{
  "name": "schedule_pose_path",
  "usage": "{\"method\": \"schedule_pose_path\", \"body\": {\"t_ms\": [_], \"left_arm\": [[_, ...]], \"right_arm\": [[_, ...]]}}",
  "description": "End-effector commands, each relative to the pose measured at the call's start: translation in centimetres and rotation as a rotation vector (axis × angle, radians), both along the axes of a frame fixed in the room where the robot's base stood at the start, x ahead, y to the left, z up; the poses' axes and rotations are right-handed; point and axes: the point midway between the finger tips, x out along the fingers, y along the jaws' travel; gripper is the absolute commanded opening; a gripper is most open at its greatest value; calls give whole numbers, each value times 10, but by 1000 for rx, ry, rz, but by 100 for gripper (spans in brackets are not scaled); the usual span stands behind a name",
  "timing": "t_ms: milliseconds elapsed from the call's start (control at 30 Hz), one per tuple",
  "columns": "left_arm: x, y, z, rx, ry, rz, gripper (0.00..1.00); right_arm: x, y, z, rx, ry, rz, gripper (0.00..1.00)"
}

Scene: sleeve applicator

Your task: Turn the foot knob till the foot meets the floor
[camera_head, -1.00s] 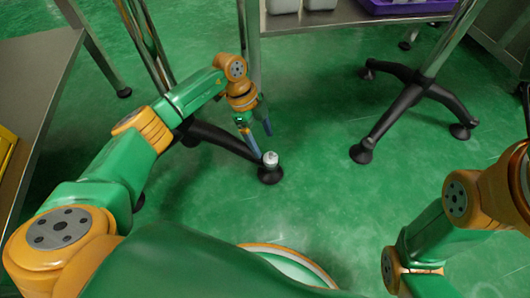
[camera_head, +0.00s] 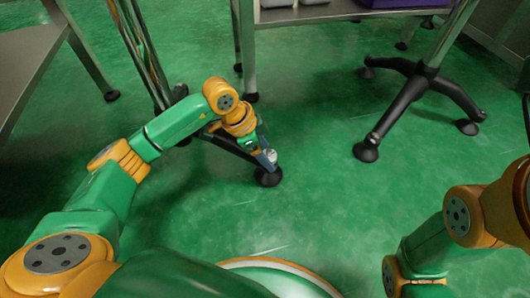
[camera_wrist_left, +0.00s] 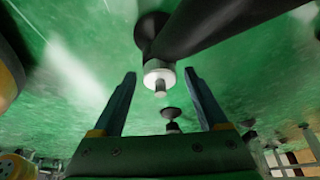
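The foot knob (camera_head: 271,156) is a small pale cap on top of a round black foot (camera_head: 268,179), at the end of a black stand leg (camera_head: 224,143). My left gripper (camera_head: 265,158) is at the knob in the head view, its fingers partly covering it. In the left wrist view, its two blue fingers are spread open and the white knob (camera_wrist_left: 158,76), with a short grey stem, shows between the fingertips, with gaps on both sides. I cannot tell whether the foot (camera_wrist_left: 150,32) touches the floor. My right gripper is out of view.
A second black-legged stand (camera_head: 419,80) is at the upper right. A steel table (camera_head: 340,11) stands at the back with a purple tray (camera_head: 400,3). Another steel table (camera_head: 28,58) is at the left. Green floor (camera_head: 330,210) is clear right of the foot.

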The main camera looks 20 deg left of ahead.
Motion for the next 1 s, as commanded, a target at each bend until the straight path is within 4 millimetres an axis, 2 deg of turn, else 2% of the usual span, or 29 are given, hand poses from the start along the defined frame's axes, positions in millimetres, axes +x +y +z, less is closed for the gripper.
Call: {"method": "schedule_pose_path", "body": {"t_ms": [33,200,267,467,667,1000], "left_arm": [[0,0,0,0,0,0,60],[0,0,0,0,0,-1,14],[0,0,0,0,0,-1,0],[0,0,1,1,1,-14,0],[0,0,4,0,4,-92,0],[3,1,4,1,5,-378,0]], "right_arm": [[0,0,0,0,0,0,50],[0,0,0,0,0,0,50],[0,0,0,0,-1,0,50],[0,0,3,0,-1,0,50],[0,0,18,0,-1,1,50],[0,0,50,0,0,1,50]]}}
